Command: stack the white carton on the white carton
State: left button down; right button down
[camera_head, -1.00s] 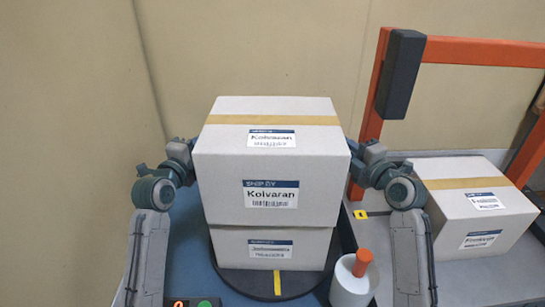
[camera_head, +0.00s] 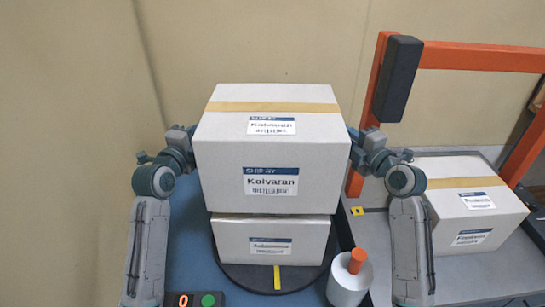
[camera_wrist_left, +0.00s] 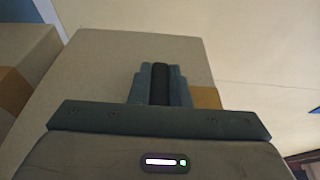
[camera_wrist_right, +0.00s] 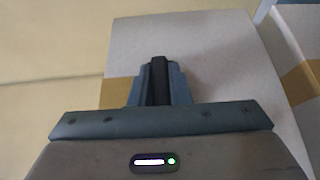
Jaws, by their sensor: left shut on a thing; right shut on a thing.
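The upper white carton (camera_head: 225,175), labelled Kolvaran with a tan tape band, is held level between my two grippers, directly over the lower white carton (camera_head: 228,240). A thin strip of the lower carton's top shows under it, and the upper one looks slightly raised. My left gripper (camera_head: 190,143) presses its left side and my right gripper (camera_head: 357,142) its right side. In the left wrist view the closed fingers (camera_wrist_left: 160,85) lie against the carton's face (camera_wrist_left: 105,75); the right wrist view shows the same with its fingers (camera_wrist_right: 158,82) and the carton (camera_wrist_right: 210,60).
The lower carton stands on a dark round plate (camera_head: 240,278) with a yellow mark. A white cylinder with an orange top (camera_head: 348,282) stands to its right. Another white carton (camera_head: 445,210) sits on the grey surface at right, by an orange frame (camera_head: 470,57) with a dark pad.

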aim_at(462, 182)
jog(key=k+l, duration=0.1)
jog(key=l, duration=0.25)
jog(key=k+l+u, duration=0.1)
jog(key=l, duration=0.25)
jog(key=l+z, duration=0.25)
jog(key=l, duration=1.05)
jog(key=i+l, duration=0.1)
jog(key=l, duration=0.3)
jog(key=i+l+u, duration=0.1)
jog(key=l, duration=0.25)
jog(key=i+l, duration=0.25)
jog(key=l, duration=0.15)
jog(key=u, duration=0.05)
